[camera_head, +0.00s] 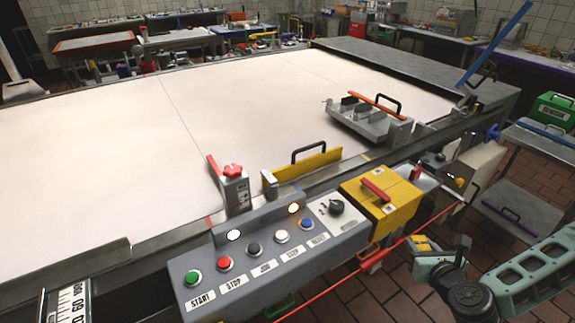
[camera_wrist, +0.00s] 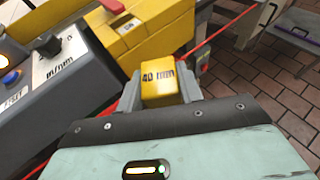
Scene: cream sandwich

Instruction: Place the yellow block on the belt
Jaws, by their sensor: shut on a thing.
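My gripper (camera_wrist: 165,98) is shut on a small yellow block (camera_wrist: 160,86) with dark "40 mm" lettering on it. In the head view the yellow block (camera_head: 421,243) shows at the tip of my gripper (camera_head: 430,247), to the right of the machine and above the tiled floor. The belt (camera_head: 230,105) is the wide pale surface filling the middle and left of the head view. The block is apart from the belt, with the control panel and the machine's edge between them.
The grey control panel (camera_head: 205,288) has several coloured buttons. A yellow box (camera_head: 385,213) with a red handle stands beside it. A yellow plate (camera_head: 305,166) and a grey multi-slot fixture (camera_head: 365,124) stand at the belt's near edge. A red cord (camera_head: 345,277) runs alongside. The belt's middle is clear.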

